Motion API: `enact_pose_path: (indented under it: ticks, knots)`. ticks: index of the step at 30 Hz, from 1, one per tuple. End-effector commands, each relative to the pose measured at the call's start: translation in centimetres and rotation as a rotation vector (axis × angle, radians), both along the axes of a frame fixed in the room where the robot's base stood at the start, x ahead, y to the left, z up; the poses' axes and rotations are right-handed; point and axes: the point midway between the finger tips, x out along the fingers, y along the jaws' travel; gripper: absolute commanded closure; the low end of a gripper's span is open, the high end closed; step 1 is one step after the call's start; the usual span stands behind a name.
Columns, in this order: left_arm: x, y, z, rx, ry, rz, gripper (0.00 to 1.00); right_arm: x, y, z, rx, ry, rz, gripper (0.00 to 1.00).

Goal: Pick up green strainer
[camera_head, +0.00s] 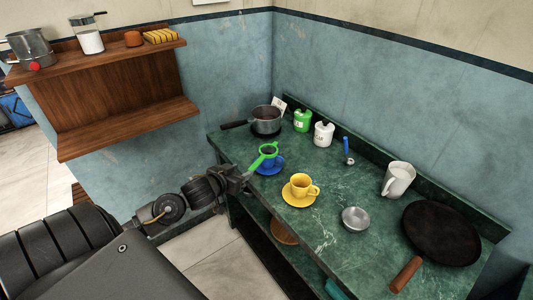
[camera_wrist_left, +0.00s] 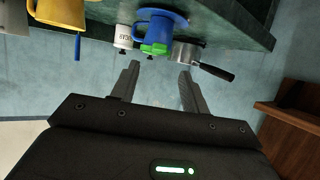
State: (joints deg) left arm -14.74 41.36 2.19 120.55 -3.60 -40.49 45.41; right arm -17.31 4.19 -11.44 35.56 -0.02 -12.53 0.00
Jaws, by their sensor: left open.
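The green strainer (camera_head: 268,149) sits over the blue cup (camera_head: 268,160) on the counter in the head view, its handle slanting down and left toward my left gripper. My left gripper (camera_head: 241,178) is at the counter's left edge, close to the handle end; I cannot tell whether they touch. In the left wrist view, the gripper (camera_wrist_left: 159,72) is open, with nothing seen between its fingers. The blue cup (camera_wrist_left: 160,27) shows beyond them, upside down. A green patch beside it cannot be told surely as strainer or canister. My right gripper is not in view.
The green counter (camera_head: 330,235) also holds a yellow cup (camera_head: 302,183) on a saucer, a pot (camera_head: 266,120), green (camera_head: 302,120) and white (camera_head: 323,134) canisters, a metal bowl (camera_head: 355,218), a white pitcher (camera_head: 398,179) and a dark pan (camera_head: 440,232). Wooden shelves (camera_head: 125,130) stand left.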

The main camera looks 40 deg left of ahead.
Motion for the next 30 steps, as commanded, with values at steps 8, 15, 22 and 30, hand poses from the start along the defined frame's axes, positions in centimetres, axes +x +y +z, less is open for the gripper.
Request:
enact_pose_path:
  ticks: [8,15,22,30]
  knots:
    - [2.5,0.3,-0.9,-0.001,-0.002,0.002,0.55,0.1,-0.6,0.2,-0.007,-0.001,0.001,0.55]
    - [5.0,0.6,-2.1,0.0,0.0,0.0,0.55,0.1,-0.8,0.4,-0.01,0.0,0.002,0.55]
    - [5.7,0.6,-2.3,-0.001,0.0,0.001,0.55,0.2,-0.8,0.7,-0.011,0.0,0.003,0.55]
    - [9.1,0.7,-3.9,0.001,0.0,0.002,0.55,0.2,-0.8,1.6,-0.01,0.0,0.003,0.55]
